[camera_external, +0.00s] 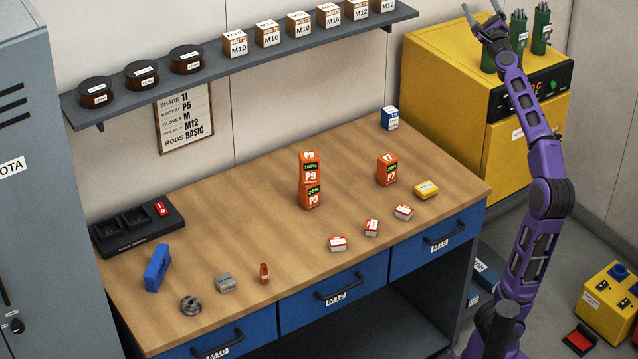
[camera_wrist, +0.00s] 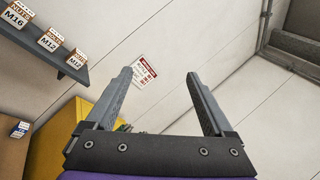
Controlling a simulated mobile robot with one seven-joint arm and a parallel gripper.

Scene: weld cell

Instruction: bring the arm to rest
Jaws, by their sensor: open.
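My purple arm stands at the right of the external view, to the right of the workbench, and reaches up. My gripper (camera_external: 484,20) is at the top of the arm, beside the top of the yellow cabinet (camera_external: 440,75). In the wrist view my gripper (camera_wrist: 165,90) has its two fingers spread wide with nothing between them. Behind the fingers are the bare wall and a small red and white notice (camera_wrist: 146,71). The yellow cabinet (camera_wrist: 62,140) shows below left, partly hidden by the gripper body.
Green rod holders (camera_external: 541,30) stand on the cabinet close to my gripper. The workbench (camera_external: 250,200) carries orange battery packs (camera_external: 310,180), small boxes and a black charger (camera_external: 138,225). A shelf (camera_external: 220,75) with boxes hangs above. A yellow box (camera_external: 610,300) lies on the floor at right.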

